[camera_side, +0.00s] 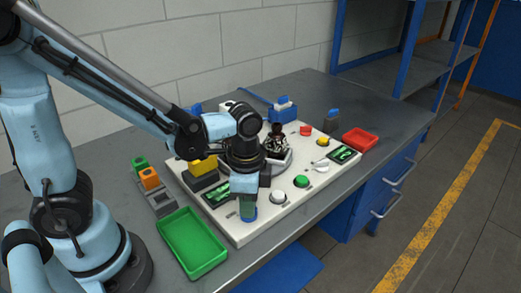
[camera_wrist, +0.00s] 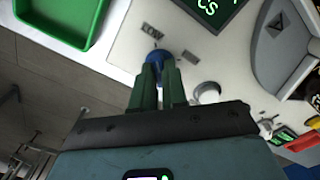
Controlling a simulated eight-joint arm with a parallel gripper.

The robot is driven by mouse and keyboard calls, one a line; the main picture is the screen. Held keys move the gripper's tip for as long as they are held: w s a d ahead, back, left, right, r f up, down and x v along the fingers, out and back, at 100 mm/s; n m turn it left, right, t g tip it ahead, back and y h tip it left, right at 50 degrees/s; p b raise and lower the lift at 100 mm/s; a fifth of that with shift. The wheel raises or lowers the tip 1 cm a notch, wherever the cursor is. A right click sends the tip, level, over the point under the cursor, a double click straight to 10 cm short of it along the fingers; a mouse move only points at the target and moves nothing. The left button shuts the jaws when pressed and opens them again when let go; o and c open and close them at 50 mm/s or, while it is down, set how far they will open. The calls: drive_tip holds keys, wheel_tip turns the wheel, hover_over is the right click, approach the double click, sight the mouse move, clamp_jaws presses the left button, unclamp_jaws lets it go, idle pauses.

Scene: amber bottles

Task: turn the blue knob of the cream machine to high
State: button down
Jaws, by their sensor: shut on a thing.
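The cream machine (camera_side: 215,222) is a flat panel with displays, buttons and knobs on the grey bench. Its blue knob (camera_side: 248,217) sits near the front edge, below my gripper (camera_side: 249,207). In the wrist view the blue knob (camera_wrist: 158,56) shows between the tips of my green fingers (camera_wrist: 159,70), which are shut on it. A small label reading LOW (camera_wrist: 152,30) lies just beyond the knob. The knob's pointer mark is hidden, so its setting cannot be read.
A white round knob (camera_side: 278,197) and a green button (camera_side: 301,181) are to the right on the panel. A green tray (camera_side: 192,242) lies at the left, a red tray (camera_side: 360,139) at the right. A dark display (camera_wrist: 213,12) is close to the knob.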

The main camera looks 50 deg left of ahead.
drive_tip(key=m, duration=0.9)
drive_tip(key=shift+m, duration=0.3)
drive_tip(key=m, duration=0.4)
drive_tip(key=shift+m, duration=2)
drive_tip(key=c, duration=1.2)
unclamp_jaws()
drive_tip(key=shift+o, duration=0.2)
drive_tip(key=shift+r, duration=0.1)
